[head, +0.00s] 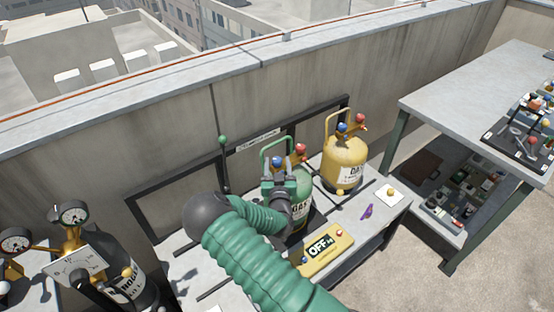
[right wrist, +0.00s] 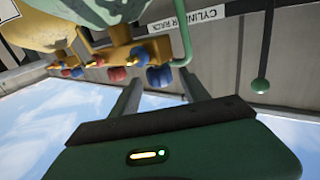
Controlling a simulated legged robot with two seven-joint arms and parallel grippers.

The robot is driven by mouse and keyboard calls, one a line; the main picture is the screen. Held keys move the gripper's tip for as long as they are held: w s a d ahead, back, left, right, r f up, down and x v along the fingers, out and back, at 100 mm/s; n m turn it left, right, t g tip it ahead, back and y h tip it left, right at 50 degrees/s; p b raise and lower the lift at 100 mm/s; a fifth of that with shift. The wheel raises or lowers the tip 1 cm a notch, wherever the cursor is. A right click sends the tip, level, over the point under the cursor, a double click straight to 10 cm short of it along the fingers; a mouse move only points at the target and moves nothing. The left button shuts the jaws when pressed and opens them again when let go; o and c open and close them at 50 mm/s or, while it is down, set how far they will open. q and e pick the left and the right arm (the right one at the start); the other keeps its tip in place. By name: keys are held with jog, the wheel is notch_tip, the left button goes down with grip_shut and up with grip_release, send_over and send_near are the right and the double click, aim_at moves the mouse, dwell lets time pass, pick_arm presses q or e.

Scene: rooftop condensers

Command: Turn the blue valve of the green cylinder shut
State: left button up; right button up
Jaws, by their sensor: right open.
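The green cylinder (head: 301,208) stands on the bench, partly hidden behind my right arm. Its blue valve (head: 277,162) and red valve (head: 301,148) sit on top, under a green handle frame. My right gripper (head: 279,178) is at the cylinder's top, close to the blue valve. In the right wrist view the gripper (right wrist: 160,88) is open, its two fingers apart. The blue valve (right wrist: 160,77) appears between the fingertips; I cannot tell whether they touch it. My left gripper is not in view.
A yellow cylinder (head: 342,168) with blue and red valves stands to the right. A yellow box reading OFF (head: 326,251) lies in front. A black cylinder (head: 128,272) with gauges is at the left. A concrete wall (head: 180,125) runs behind; another table (head: 480,90) is right.

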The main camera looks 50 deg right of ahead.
jog(key=shift+x, duration=1.05)
jog(key=shift+a, duration=0.1)
jog(key=shift+c, duration=1)
grip_shut()
